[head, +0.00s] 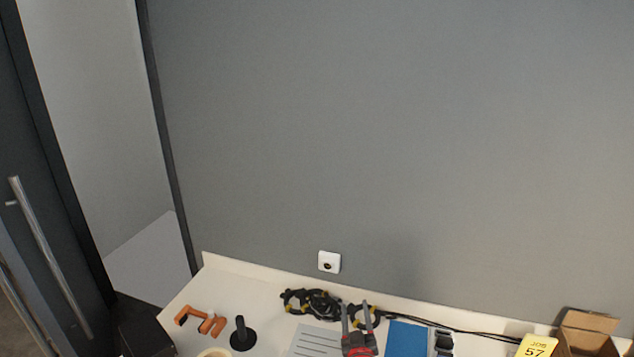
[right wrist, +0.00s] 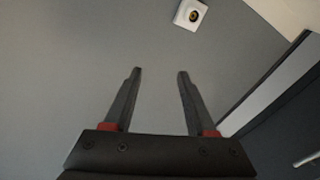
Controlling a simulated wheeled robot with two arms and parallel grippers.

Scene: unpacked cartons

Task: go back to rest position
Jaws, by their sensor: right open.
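My right gripper (head: 356,318) shows at the bottom of the head view, over the white counter, its two grey fingers pointing up and apart. In the right wrist view the same gripper (right wrist: 157,85) is open, with nothing between its fingers and the grey wall behind them. My left gripper is not in either view.
The white counter (head: 262,290) holds an orange tool (head: 213,326), a black stand (head: 242,335), coiled cables (head: 312,302), a blue panel (head: 407,338), a yellow sign (head: 536,346) and an open carton (head: 588,335). A white wall socket (head: 329,262) sits above it. A dark door (head: 50,200) stands left.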

